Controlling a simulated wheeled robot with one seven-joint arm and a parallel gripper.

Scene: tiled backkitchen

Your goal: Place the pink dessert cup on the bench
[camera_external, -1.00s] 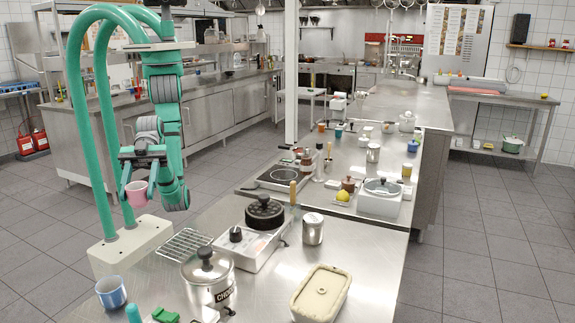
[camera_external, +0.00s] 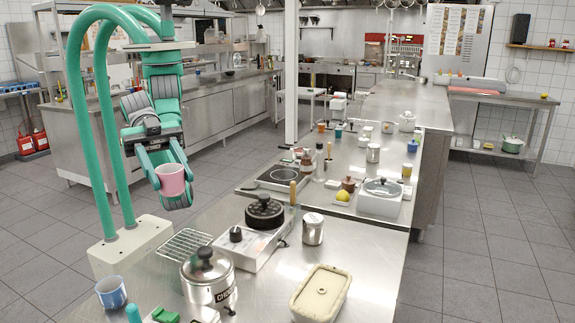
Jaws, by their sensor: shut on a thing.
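The pink dessert cup (camera_external: 170,181) is held upright in the air at the left. My gripper (camera_external: 172,184) is shut on it, with the green fingers partly behind and below the cup. The cup is above and beyond the near steel bench, roughly over the wire rack's back side in the picture. The near bench (camera_external: 385,275) is a steel counter with several things on it. Which stretch of steel top the task calls the bench cannot be told from the picture.
On the near bench stand a wire rack (camera_external: 186,243), a steel pot (camera_external: 208,277), a hot plate (camera_external: 250,245), a steel canister (camera_external: 312,229), a beige lidded box (camera_external: 321,292) and a blue cup (camera_external: 111,292). The bench's right front part is bare.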

